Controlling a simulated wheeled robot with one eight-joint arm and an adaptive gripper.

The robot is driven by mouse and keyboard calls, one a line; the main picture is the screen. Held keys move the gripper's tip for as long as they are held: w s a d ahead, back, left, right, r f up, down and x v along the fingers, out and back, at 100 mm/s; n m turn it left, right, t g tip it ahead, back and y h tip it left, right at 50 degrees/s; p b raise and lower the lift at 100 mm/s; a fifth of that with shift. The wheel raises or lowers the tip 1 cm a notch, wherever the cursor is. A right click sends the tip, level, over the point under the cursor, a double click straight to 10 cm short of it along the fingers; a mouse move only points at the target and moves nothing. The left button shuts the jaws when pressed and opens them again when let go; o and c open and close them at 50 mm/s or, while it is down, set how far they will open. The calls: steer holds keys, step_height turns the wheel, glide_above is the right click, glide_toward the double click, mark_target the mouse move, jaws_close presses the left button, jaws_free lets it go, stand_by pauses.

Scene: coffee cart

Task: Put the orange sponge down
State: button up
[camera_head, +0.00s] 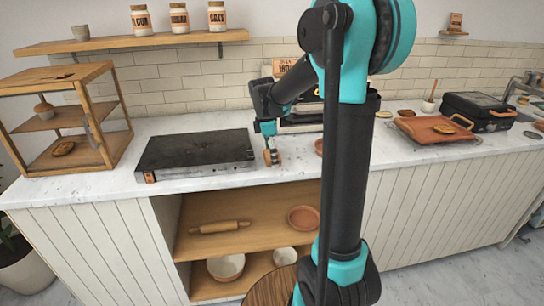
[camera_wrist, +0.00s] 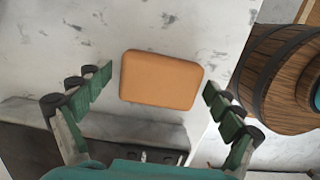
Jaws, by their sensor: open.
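The orange sponge (camera_wrist: 162,80) is a rounded block lying over the white marble counter in the wrist view. My gripper (camera_wrist: 158,84) is open, with one finger on each side of the sponge and a visible gap at both sides. In the head view my gripper (camera_head: 270,148) points down at the counter, just right of the black cooktop. A small orange patch of the sponge (camera_head: 275,157) shows at its fingertips. Whether the sponge's underside fully rests on the marble is hidden.
The black cooktop (camera_head: 195,152) lies close to the left of my gripper. A small terracotta dish (camera_head: 319,146) is partly behind my arm. A wooden tray (camera_head: 436,129) stands farther right. A wooden barrel (camera_wrist: 283,75) stands beyond the counter's edge.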

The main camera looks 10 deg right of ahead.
mark_target(268, 155)
step_height(268, 155, up, 12)
steer(key=a, duration=0.1)
steer(key=shift+a, duration=0.2)
stand_by(0.3)
